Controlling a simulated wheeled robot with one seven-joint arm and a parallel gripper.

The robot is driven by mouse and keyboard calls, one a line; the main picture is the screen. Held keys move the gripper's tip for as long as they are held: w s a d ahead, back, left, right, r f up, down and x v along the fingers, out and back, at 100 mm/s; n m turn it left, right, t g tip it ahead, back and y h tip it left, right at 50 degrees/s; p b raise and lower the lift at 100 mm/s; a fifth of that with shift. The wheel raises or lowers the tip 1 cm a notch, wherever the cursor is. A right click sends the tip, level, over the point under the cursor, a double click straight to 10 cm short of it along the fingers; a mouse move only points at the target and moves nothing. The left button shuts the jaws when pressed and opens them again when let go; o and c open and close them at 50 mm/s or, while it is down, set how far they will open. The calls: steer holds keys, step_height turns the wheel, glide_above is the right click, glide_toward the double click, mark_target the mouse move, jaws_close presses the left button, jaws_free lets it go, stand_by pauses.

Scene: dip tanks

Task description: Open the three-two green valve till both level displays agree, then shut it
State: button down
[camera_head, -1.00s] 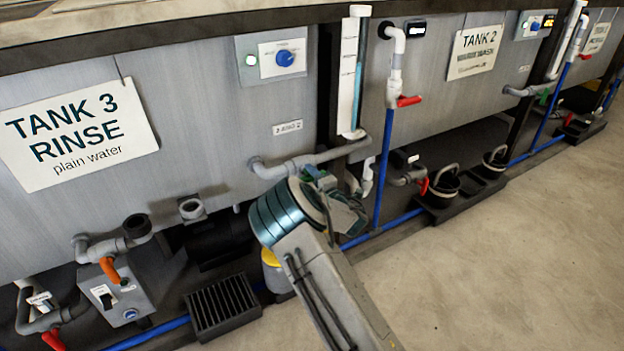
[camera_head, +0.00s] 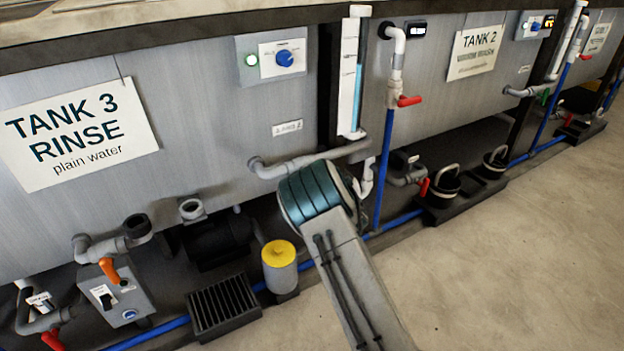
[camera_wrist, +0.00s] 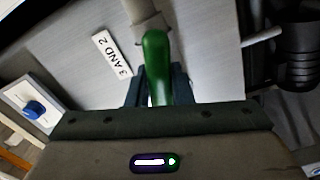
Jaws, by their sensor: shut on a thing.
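The three-two green valve handle (camera_wrist: 155,58) shows in the wrist view, running from a grey pipe fitting down between my fingers. My gripper (camera_wrist: 158,88) is shut on it. The label "3 AND 2" (camera_wrist: 112,54) is left of the handle. In the head view my arm hides the gripper and handle, at the grey pipe (camera_head: 310,160) between tank 3 and tank 2. A black display with white digits (camera_head: 415,29) sits on tank 2, too small to read. A sight tube (camera_head: 350,75) between the tanks shows blue liquid partway up.
A control panel with a blue knob (camera_head: 285,58) is on tank 3. A red-handled valve (camera_head: 408,101) and blue pipe (camera_head: 384,170) stand right of the arm. A yellow-topped canister (camera_head: 280,265) and black grate (camera_head: 222,305) are below. The floor at right is clear.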

steer(key=m, duration=0.3)
steer(key=shift+d+m+b, duration=0.1)
steer(key=shift+m+b, duration=0.3)
steer(key=m+b, duration=0.1)
steer(key=m, duration=0.2)
steer(key=shift+m, duration=0.3)
steer(key=m, duration=0.3)
steer(key=shift+m+b, duration=0.3)
steer(key=shift+b, duration=0.05)
steer(key=shift+f+m, duration=0.1)
steer(key=shift+m, duration=1.5)
steer(key=c, duration=1.3)
jaws_free()
steer(key=p+v, duration=0.2)
steer(key=v, duration=1.1)
steer(key=shift+s+d+p, duration=0.2)
steer(key=shift+s+p, duration=0.15)
steer(key=shift+p, duration=0.05)
